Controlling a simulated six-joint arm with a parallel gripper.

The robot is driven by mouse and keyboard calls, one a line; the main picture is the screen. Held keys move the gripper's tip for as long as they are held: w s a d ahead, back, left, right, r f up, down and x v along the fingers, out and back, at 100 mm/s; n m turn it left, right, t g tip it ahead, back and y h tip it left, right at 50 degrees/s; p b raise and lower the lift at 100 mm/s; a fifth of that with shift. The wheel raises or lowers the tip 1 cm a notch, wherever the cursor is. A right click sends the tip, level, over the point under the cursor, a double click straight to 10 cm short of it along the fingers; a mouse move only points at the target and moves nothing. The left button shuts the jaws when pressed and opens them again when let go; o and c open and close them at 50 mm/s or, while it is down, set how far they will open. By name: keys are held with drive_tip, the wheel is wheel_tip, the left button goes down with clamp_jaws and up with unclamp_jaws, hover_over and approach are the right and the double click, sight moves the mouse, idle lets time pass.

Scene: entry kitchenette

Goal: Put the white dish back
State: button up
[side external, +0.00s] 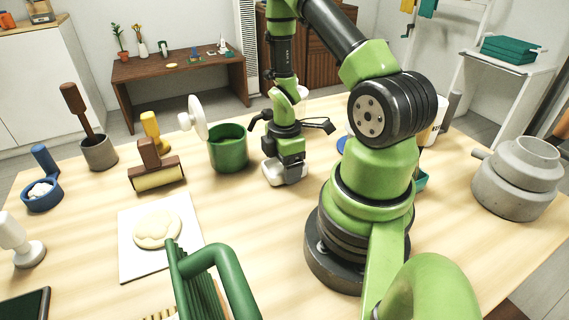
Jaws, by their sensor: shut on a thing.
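My gripper (287,154) points down over the middle of the table, just right of the green pot. A small rounded white dish (284,175) shows directly under its dark fingers, at or very near the tabletop. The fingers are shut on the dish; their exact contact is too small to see. Whether the dish touches the table cannot be told.
A brown-handled roller (156,170), a grey cup (99,153) and a white board (138,258) with pale dough (157,230) lie farther left. Grey stacked vessels (516,185) stand right.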

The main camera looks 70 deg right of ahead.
drive_tip(key=shift+f, duration=0.15)
drive_tip(key=o, duration=1.1)
drive_tip(key=w+a+r+m+t, duration=0.1)
drive_tip(key=a+r+m+t, duration=0.2)
drive_tip(key=r, duration=0.8)
drive_tip(key=w+a+r+m, duration=0.2)
drive_tip(key=a+r+m, duration=0.15)
drive_tip(key=r, duration=0.75)
drive_tip(key=s+a+r+m+t+y, duration=0.1)
drive_tip(key=s+a+r+m+t, duration=0.1)
drive_tip(key=s+a+r+m, duration=0.1)
drive_tip(key=s+a+r+m+t+y, duration=0.1)
drive_tip(key=s+a+r+m+t, duration=0.1)
drive_tip(key=a+r, duration=0.4)
drive_tip(key=shift+s+a+m, duration=0.75)
drive_tip(key=shift+s+a, duration=0.15)
drive_tip(key=shift+a, duration=0.35)
